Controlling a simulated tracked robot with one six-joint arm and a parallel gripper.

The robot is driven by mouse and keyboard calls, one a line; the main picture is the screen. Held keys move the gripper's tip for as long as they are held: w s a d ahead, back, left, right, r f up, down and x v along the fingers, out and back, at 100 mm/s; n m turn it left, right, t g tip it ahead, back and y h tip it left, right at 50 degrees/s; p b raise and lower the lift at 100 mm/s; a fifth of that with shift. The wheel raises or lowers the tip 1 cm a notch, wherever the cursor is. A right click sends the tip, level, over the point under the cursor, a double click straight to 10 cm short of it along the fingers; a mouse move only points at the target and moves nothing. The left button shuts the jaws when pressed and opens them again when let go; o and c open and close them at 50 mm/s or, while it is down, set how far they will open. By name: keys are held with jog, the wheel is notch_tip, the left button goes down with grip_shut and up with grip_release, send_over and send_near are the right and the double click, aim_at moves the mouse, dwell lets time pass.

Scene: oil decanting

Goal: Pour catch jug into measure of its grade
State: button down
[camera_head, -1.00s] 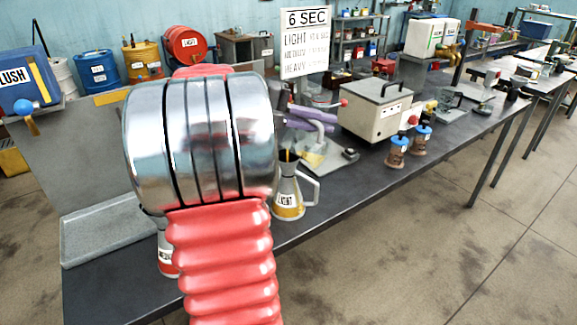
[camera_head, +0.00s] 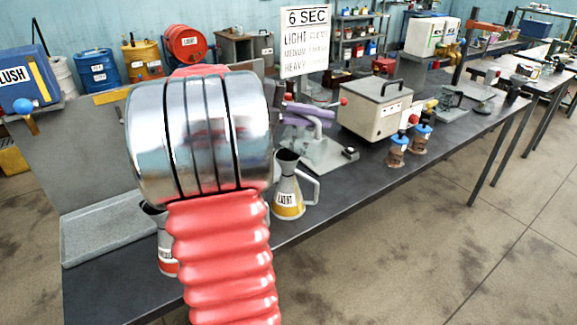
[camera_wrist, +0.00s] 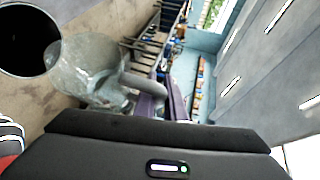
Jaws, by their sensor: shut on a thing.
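In the wrist view a grey jug with a handle, which I take for the catch jug (camera_wrist: 85,68), is close in front of my gripper (camera_wrist: 155,125).
A grey tray (camera_head: 95,235) lies at left. A sign (camera_head: 306,42) stands at the back.

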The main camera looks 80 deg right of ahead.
aim_at(320, 125)
jog(key=shift+s+a+f+m+t, duration=0.25)
jog(key=shift+s+f+m+t, duration=0.1)
jog(key=shift+s, duration=0.15)
jog(key=shift+s+a+f+m+t, duration=0.25)
jog(key=shift+s+t, duration=0.1)
jog(key=shift+s, duration=0.1)
jog(key=shift+s+f+t, duration=0.2)
jog(key=shift+f+t, duration=0.1)
jog(key=shift+s+a+m, duration=0.1)
jog(key=shift+s+m, duration=0.05)
jog(key=shift+m, duration=0.15)
jog(key=s+a+f+m+t+h+b, duration=0.1)
jog(key=s+f+m+t+b, duration=0.1)
jog(key=f+t, duration=0.3)
jog(key=s+a+f+m+t+h+b, duration=0.2)
jog(key=s+f+t, duration=0.3)
jog(key=f, duration=0.4)
jog(key=shift+f+m+b, duration=0.3)
jog(key=shift+f+m, duration=0.1)
jog(key=shift+m, duration=0.5)
